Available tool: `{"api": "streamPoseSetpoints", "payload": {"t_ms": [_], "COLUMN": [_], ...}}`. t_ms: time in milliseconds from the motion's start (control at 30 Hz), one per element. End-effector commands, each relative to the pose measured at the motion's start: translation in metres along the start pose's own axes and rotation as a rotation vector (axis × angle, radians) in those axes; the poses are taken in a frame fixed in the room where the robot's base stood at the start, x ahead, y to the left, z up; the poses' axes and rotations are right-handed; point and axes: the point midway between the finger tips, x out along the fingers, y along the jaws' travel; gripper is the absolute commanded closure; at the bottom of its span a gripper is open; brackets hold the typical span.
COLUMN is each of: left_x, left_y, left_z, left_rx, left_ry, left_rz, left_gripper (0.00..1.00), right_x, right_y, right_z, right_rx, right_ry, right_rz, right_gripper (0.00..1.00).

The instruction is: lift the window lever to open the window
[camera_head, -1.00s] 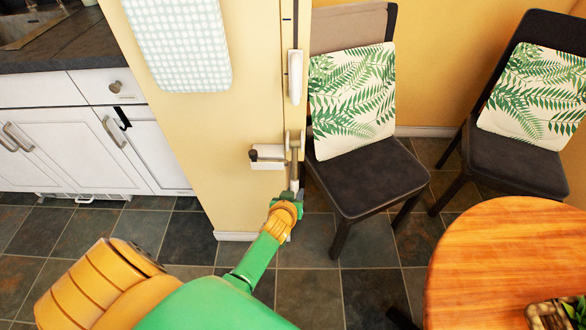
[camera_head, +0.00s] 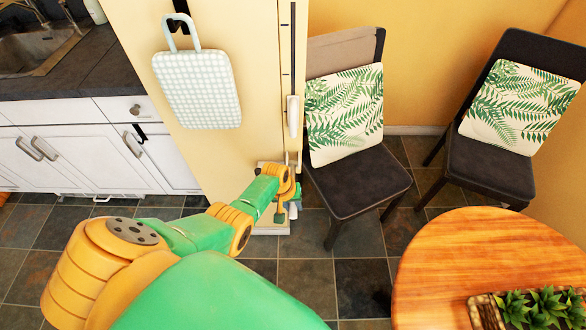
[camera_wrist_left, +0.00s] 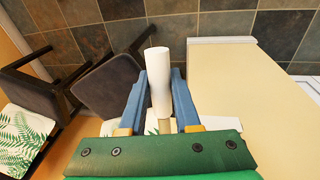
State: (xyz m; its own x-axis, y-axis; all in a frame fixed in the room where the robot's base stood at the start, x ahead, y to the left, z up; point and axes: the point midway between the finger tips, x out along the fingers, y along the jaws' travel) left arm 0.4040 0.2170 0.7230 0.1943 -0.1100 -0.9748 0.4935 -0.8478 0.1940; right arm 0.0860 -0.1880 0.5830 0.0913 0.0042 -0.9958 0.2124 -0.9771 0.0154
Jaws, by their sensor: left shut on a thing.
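My left gripper (camera_head: 286,194) is low at the narrow edge of the yellow wall panel, reached by my green and orange arm from the left. In the left wrist view, its blue fingers (camera_wrist_left: 158,78) are on both sides of a white, rounded lever (camera_wrist_left: 159,60) and shut on it. The lever's lower end runs down between the fingers toward the green palm. In the head view my gripper and wrist mostly cover this spot, so the lever's tilt is unclear there. A second white upright handle (camera_head: 293,116) sits higher on the same edge, apart from the gripper. My right gripper is not in view.
A dark chair (camera_head: 350,187) with a leaf-print cushion stands close right of the gripper. Another chair (camera_head: 497,172) is further right. A round wooden table (camera_head: 440,270) fills the lower right. A checked pad (camera_head: 197,92) hangs on the panel. White cabinets (camera_head: 70,150) stand left.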

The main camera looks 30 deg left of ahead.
Motion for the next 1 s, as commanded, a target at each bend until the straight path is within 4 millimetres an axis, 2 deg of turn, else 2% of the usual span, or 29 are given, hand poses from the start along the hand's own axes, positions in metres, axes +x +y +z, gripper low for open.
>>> {"api": "streamPoseSetpoints", "payload": {"t_ms": [300, 833, 867, 967, 1000], "left_x": [-0.016, -0.019, -0.020, -0.019, -0.019], "left_y": [0.004, 0.004, 0.004, 0.004, 0.004], "left_z": [-0.003, -0.004, -0.004, -0.004, -0.004], "left_rx": [-0.022, -0.026, -0.026, -0.026, -0.026], "left_ry": [-0.102, -0.120, -0.119, -0.120, -0.120], "left_rz": [0.002, 0.002, 0.002, 0.002, 0.002], "left_gripper": [1.00, 1.00, 0.66, 0.39, 0.39], "right_x": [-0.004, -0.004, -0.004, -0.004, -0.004], "right_y": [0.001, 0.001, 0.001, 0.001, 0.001], "right_z": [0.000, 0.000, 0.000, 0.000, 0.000], "right_rx": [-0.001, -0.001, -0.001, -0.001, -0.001], "right_ry": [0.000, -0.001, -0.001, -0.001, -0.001], "right_rz": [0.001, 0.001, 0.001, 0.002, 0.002], "right_gripper": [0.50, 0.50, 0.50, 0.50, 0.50]}}
